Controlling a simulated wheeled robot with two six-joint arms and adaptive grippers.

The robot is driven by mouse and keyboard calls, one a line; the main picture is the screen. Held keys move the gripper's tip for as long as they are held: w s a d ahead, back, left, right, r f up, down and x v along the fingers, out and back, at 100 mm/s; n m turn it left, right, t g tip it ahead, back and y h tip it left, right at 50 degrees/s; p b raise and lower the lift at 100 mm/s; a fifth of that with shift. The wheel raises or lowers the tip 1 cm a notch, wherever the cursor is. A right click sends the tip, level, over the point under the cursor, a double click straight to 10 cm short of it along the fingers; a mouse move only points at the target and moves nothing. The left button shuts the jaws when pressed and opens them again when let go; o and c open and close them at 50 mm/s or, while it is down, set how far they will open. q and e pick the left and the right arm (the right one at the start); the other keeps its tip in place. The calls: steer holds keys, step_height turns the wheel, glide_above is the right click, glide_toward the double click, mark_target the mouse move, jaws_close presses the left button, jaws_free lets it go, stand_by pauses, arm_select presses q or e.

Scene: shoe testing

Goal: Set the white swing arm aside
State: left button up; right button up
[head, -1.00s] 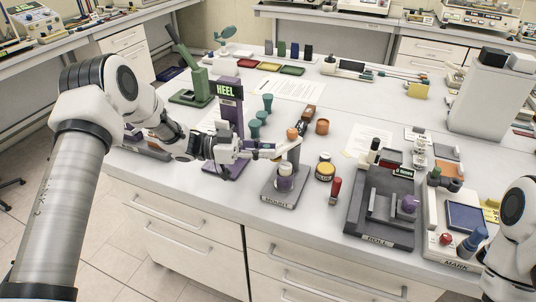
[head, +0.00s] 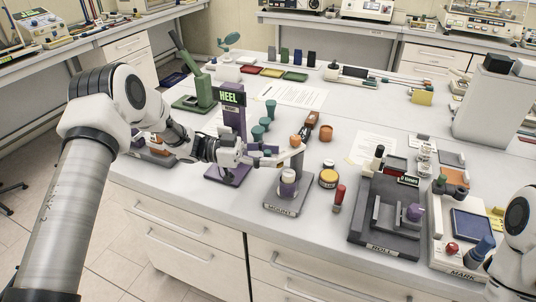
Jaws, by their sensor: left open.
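My left gripper (head: 268,155) comes in from the left at the front of the bench and is open. Its fingertips are at a pale, light-coloured bar (head: 292,154), which looks like the white swing arm. The bar is at the grey post of the MOUNT stand (head: 281,208), above a white and purple cylinder (head: 288,182) on that stand. An orange knob (head: 296,140) shows behind the bar. I cannot tell whether the fingers touch the bar. My right arm shows at the lower right edge, but its gripper is out of view.
The purple HEEL stand (head: 231,120) is just behind my left gripper. A yellow-lidded jar (head: 328,178) and a red-topped bottle (head: 339,196) stand right of the mount. The dark ROLL fixture (head: 385,240) and the MARK station (head: 455,262) are farther right. Teal cups (head: 258,131) stand behind.

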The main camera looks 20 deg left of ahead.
arm_select(q)
steer(key=v, duration=1.2)
steer(key=shift+w, duration=0.1)
steer(key=shift+c, duration=0.3)
